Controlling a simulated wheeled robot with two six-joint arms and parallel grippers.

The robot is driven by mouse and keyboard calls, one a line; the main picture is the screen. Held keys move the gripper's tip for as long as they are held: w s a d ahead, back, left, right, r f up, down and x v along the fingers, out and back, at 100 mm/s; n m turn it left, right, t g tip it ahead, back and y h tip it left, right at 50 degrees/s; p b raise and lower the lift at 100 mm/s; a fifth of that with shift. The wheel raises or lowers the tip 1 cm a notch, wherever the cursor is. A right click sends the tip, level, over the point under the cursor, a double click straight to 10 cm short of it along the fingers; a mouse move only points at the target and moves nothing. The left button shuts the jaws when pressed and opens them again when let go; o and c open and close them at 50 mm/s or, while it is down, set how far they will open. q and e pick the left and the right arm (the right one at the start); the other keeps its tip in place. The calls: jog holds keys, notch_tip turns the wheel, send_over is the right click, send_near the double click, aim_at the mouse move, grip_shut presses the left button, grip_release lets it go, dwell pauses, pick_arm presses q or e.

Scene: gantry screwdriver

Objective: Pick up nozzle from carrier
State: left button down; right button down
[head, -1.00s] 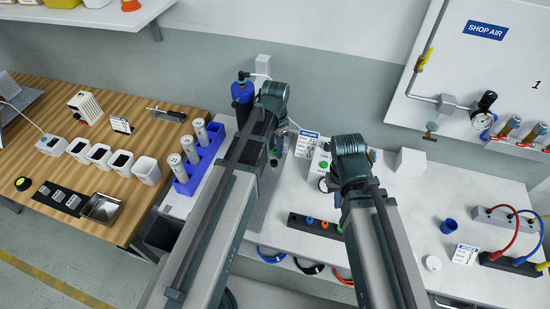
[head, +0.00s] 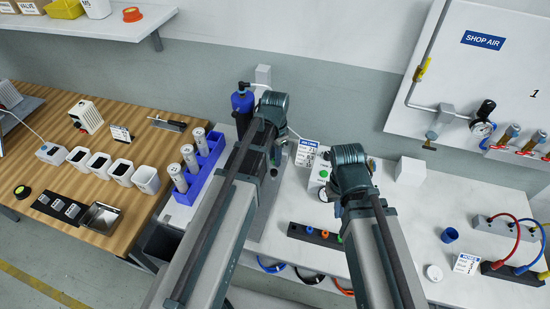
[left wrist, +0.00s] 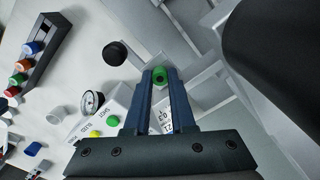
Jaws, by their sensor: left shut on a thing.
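My left gripper (left wrist: 160,82) is shut on a small green ring-shaped nozzle (left wrist: 158,74) at its fingertips in the left wrist view. In the head view its fingers are mostly hidden behind my left arm. A dark carrier bar (left wrist: 46,55) with several coloured nozzles lies to the left in the left wrist view. The carrier bar also shows in the head view (head: 297,230) between my two arms, partly hidden by the right arm. My right gripper is hidden behind its own arm in the head view.
A white box with a gauge (left wrist: 92,102) and coloured buttons is close to the left gripper. A blue rack (head: 207,163) with grey cylinders stands left of my left arm. A blue cup (head: 450,235) and a hose block (head: 510,272) are at right.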

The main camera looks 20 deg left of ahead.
notch_tip(320, 180, up, 18)
jog(key=p, duration=1.7)
jog(key=shift+p, duration=0.4)
